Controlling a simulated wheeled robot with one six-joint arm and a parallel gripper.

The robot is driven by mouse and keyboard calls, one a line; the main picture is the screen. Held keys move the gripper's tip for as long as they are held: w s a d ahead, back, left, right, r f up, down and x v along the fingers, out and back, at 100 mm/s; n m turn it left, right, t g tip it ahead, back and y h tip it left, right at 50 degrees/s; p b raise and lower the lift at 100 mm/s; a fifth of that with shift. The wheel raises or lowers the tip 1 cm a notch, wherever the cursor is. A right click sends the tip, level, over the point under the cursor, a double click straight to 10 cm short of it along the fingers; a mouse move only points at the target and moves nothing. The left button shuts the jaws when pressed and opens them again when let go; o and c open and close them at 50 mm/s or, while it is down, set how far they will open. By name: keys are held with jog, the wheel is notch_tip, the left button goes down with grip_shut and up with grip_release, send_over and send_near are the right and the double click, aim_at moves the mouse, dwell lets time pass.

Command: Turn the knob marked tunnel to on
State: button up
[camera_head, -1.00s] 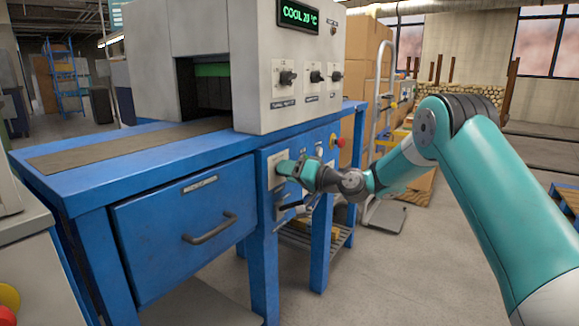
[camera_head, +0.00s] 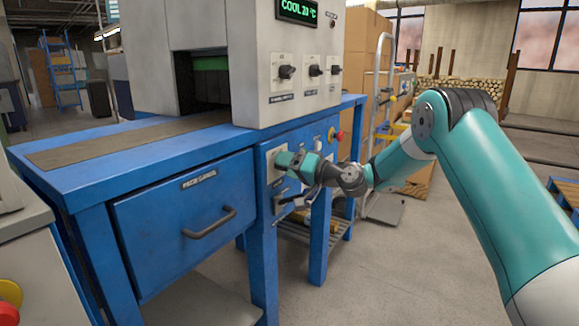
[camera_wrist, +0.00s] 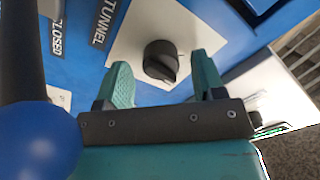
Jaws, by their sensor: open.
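The tunnel knob (camera_wrist: 160,58) is a round black knob with a raised grip bar, on a white plate (camera_wrist: 125,45). The label TUNNEL (camera_wrist: 103,22) is beside the plate in the wrist view. The bar lies slanted; no on or off mark is readable. My gripper (camera_wrist: 165,72) is open, with one teal finger on each side of the knob in the picture. Contact with the knob cannot be told. In the head view my gripper (camera_head: 284,160) is at the blue front panel below the machine and hides the knob; the plate's edge (camera_head: 270,168) shows.
A dark lever with a blue ball (camera_wrist: 38,140) is close on the left in the wrist view, near a CLOSED label (camera_wrist: 57,35). A red button (camera_head: 339,135) is right of my gripper. Several knobs (camera_head: 287,72) sit on the upper housing. A drawer (camera_head: 185,220) is at left.

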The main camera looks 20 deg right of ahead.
jog(key=b+v, duration=0.1)
jog(key=v, duration=1.6)
jog(key=shift+d, duration=0.2)
jog(key=shift+s, duration=0.15)
jog(key=w+a+n+p, duration=0.1)
jog(key=w+a, duration=0.3)
jog(key=w+a+n+p, duration=0.2)
jog(key=w+a, duration=0.1)
jog(key=w, duration=0.2)
jog(key=w+a+n+p, duration=0.2)
jog(key=w+a, duration=0.2)
jog(key=shift+w+a+r, duration=0.1)
jog(key=shift+w+a, duration=0.15)
jog(key=shift+a, duration=0.05)
